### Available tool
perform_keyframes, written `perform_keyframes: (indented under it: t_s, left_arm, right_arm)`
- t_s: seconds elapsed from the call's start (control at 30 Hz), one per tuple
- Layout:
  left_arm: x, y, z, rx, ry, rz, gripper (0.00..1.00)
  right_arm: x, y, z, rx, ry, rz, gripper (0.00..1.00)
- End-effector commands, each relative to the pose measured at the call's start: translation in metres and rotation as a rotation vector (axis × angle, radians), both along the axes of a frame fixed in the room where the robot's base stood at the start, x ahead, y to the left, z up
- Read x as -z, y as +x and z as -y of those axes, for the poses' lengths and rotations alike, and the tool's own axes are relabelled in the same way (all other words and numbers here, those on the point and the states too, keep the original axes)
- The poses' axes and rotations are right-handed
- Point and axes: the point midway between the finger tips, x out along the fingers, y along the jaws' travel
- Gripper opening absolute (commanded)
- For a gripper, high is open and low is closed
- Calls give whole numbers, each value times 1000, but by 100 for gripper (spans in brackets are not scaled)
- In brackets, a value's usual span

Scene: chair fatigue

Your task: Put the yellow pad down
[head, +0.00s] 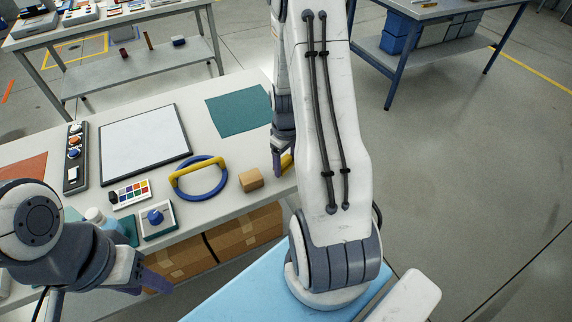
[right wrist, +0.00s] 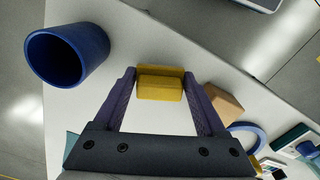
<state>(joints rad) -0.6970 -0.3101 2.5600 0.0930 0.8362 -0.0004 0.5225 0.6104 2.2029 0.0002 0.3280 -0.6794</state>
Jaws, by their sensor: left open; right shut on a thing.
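The yellow pad (right wrist: 160,84) is between the two purple fingers of my right gripper (right wrist: 165,90), which is shut on it. In the head view the pad (head: 287,162) shows only partly beside my right gripper (head: 281,160), near the right end of the white table; my arm hides the rest. I cannot tell whether the pad touches the table top. My left gripper (head: 150,282) is open and low at the table's front edge, partly hidden by its own wrist.
A wooden block (head: 251,180) and a blue ring with a yellow handle (head: 200,178) lie to the left. A green mat (head: 238,115) lies bare behind. Cardboard boxes (head: 240,235) sit below.

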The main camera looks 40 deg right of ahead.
Motion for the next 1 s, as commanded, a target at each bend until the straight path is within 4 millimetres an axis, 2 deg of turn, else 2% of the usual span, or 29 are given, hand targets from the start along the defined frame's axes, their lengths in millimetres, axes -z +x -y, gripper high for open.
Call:
perform_keyframes:
  t_s: [0.13,0.43,0.9,0.93,1.0]
  left_arm:
    - [-3,0,0,0,0,0,50]
    - [-2,0,0,0,0,0,50]
    - [6,0,0,0,0,0,50]
    - [7,0,0,0,0,0,50]
    - [7,0,0,0,0,0,50]
  right_arm:
    - [17,-1,0,0,1,-2,22]
    - [19,0,0,0,0,0,22]
    - [34,-1,0,0,1,-1,22]
    - [34,-1,0,0,1,-1,77]
    - [35,-2,0,0,1,-2,100]
